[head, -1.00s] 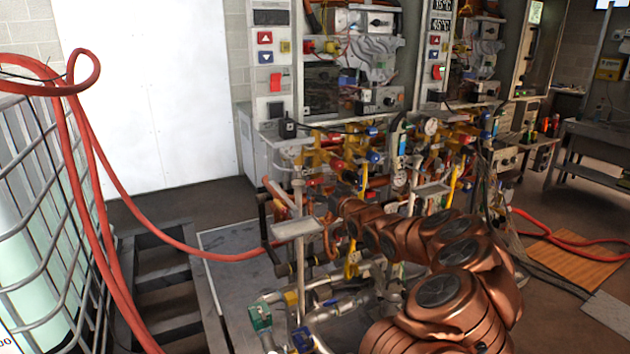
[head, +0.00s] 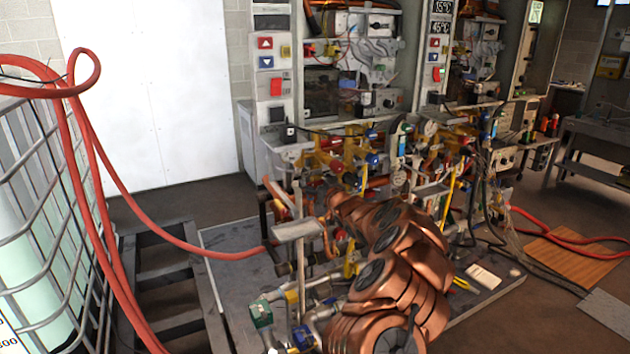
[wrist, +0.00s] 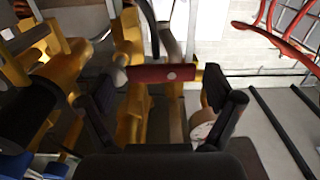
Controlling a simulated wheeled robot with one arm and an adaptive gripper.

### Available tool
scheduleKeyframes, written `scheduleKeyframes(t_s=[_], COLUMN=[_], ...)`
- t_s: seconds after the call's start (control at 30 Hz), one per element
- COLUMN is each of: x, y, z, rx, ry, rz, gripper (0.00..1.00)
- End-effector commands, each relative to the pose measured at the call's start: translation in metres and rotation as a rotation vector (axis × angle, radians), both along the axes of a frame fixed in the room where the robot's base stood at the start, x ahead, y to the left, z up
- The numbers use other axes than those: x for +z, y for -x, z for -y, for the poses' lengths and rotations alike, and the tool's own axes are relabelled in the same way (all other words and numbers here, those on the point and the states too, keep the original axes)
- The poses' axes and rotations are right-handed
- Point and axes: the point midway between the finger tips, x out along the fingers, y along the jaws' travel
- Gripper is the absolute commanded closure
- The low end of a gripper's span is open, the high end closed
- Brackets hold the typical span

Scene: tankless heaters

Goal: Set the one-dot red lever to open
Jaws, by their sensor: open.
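The red lever (wrist: 172,73), with one pale dot on its face, lies crosswise at the middle of the wrist view, in front of yellow valve bodies (wrist: 129,45). My gripper (wrist: 158,84) is open, with one black finger at each side of the lever. I see a gap between the lever and the right finger; whether the left finger touches it I cannot tell. In the head view my copper arm reaches into the pipework below the left heater, and my gripper and this lever cannot be made out there.
Yellow and black parts crowd the left. In the head view, a red hose (head: 160,233) loops from a caged tank (head: 45,215). Pipes and valves stand close around my arm; floor at right is clearer.

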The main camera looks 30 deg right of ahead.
Motion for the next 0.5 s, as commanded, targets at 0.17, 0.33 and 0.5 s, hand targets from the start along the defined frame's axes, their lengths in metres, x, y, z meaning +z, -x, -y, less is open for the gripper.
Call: scheduleKeyframes(t_s=[0.17, 0.33, 0.5], x=[0.0006, 0.0004, 0.0002], y=[-0.0038, -0.0038, -0.0037], z=[-0.001, -0.0008, -0.0008], rx=[0.002, 0.002, 0.002], ry=[0.0, 0.0, 0.0], rz=[0.001, 0.001, 0.001], gripper=[0.09, 0.09, 0.2])
